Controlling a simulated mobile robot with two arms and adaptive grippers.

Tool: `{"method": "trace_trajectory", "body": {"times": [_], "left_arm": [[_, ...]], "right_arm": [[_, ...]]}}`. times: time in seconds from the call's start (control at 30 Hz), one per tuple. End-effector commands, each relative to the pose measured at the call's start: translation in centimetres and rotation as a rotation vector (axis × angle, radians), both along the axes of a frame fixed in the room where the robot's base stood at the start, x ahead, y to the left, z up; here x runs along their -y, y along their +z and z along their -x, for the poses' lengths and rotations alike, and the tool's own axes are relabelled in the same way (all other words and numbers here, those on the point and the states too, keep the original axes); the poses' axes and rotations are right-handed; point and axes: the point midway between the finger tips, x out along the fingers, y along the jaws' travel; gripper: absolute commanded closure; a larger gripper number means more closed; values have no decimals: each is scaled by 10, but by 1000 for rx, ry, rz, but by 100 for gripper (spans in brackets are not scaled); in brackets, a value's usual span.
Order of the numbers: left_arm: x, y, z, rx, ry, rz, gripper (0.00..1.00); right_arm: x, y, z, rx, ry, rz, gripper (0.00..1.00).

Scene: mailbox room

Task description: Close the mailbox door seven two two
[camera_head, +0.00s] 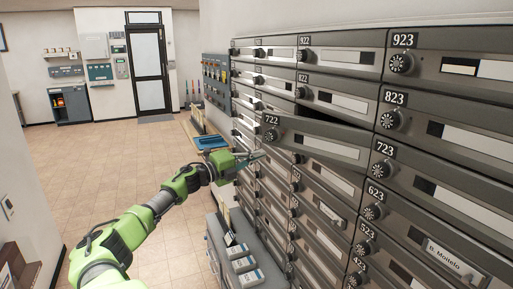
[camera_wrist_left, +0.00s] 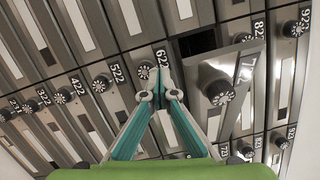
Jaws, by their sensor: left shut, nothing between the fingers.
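The grey door 722 (camera_head: 318,140) stands partly open, its left end with the number and dial swung out from the mailbox wall. A dark gap shows above it. In the left wrist view the door (camera_wrist_left: 232,75) is tilted out, beside the dark opening of its box (camera_wrist_left: 194,43). My left gripper (camera_head: 257,156) is shut and empty, just left of and slightly below the door's free end. In the left wrist view its teal fingertips (camera_wrist_left: 162,62) meet beside the door, near the 622 label. I cannot tell whether they touch anything. My right gripper is not in view.
Neighbouring doors, such as 723 (camera_head: 440,190) and 822 (camera_head: 340,101), look shut. A grey ledge with white boxes (camera_head: 243,265) stands low beside the mailbox wall. The tiled floor (camera_head: 100,165) to the left is clear.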

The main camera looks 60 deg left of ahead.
Motion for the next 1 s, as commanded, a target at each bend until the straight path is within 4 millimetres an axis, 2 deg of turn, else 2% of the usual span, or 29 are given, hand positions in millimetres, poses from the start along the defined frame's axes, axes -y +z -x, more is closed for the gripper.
{"method": "trace_trajectory", "body": {"times": [0.03, 0.07, 0.2, 0.3, 0.37, 0.47, 0.53, 0.73, 0.87, 1.0], "left_arm": [[21, -9, -2, 16, -53, -56, 100], [32, -9, -2, 18, -86, -101, 100], [83, 10, 2, 14, -223, -372, 100], [106, 32, 15, -18, -280, -613, 100], [113, 43, 26, -57, -289, -762, 100], [109, 60, 49, -149, -255, -985, 100], [97, 69, 69, -227, -203, -1105, 100], [61, 92, 121, -416, -32, -1277, 100], [50, 98, 137, -471, 22, -1300, 100], [45, 98, 130, -483, 29, -1303, 100]], "right_arm": [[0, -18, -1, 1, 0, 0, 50], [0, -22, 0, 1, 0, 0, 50], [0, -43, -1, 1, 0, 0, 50], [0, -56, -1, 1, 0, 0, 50], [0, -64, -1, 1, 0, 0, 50], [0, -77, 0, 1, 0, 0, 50], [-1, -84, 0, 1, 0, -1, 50], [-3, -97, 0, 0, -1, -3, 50], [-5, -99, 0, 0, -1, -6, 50], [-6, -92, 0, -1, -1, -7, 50]]}}
